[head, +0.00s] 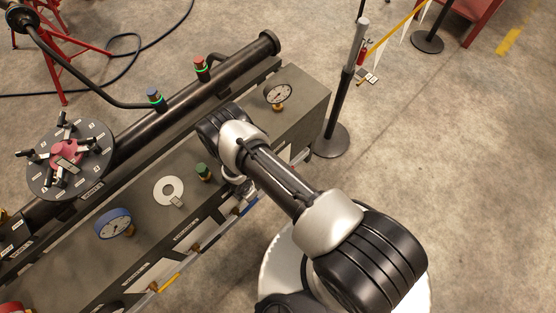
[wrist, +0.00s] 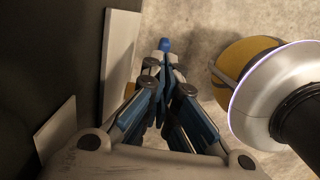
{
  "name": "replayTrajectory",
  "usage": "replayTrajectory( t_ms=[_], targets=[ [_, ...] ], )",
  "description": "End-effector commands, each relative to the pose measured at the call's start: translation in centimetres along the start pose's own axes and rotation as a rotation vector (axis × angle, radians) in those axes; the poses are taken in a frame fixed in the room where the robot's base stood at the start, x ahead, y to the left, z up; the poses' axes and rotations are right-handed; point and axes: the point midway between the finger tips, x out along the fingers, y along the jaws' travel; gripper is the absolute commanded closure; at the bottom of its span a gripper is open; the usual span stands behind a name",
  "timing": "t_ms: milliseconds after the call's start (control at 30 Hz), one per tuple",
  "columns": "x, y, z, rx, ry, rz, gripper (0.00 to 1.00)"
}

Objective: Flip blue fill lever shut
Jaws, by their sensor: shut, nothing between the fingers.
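In the wrist view my gripper (wrist: 164,70) is shut, with nothing between its fingers. A small rounded blue piece (wrist: 165,45) shows right at the fingertips; it looks like the end of the blue lever. I cannot tell whether the fingers touch it. The rest of the lever is hidden behind the fingers. In the head view my arm reaches over the front edge of the grey bench (head: 145,240), and my gripper is mostly hidden below the wrist. A bit of blue (head: 247,208) shows there at the bench's front side, too small to make out.
A black flanged spool (head: 130,140) lies along the bench, with blue-capped (head: 154,95) and red-capped (head: 200,64) fittings. A blue gauge (head: 113,223), a white gauge (head: 278,94) and a green knob (head: 203,171) stand on top. A post (head: 343,95) stands right of the bench.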

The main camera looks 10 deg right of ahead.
Motion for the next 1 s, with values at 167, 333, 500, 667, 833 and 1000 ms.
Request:
replayTrajectory(
  t_ms=[167, 333, 500, 667, 833, 1000],
  targets=[
    [-1.9, -0.2, 4.9, 0.013, -0.003, -0.002, 1.00],
    [-3.3, -0.1, 8.8, 0.014, -0.003, 0.000, 1.00],
    [-4.7, -0.2, 12.2, 0.014, -0.003, 0.000, 1.00],
    [-5.7, -0.2, 14.5, 0.015, -0.003, -0.001, 1.00],
    [-6.7, -0.3, 16.3, 0.013, -0.003, -0.002, 1.00],
    [-7.2, -0.2, 17.5, 0.010, -0.003, -0.002, 1.00]
  ],
)
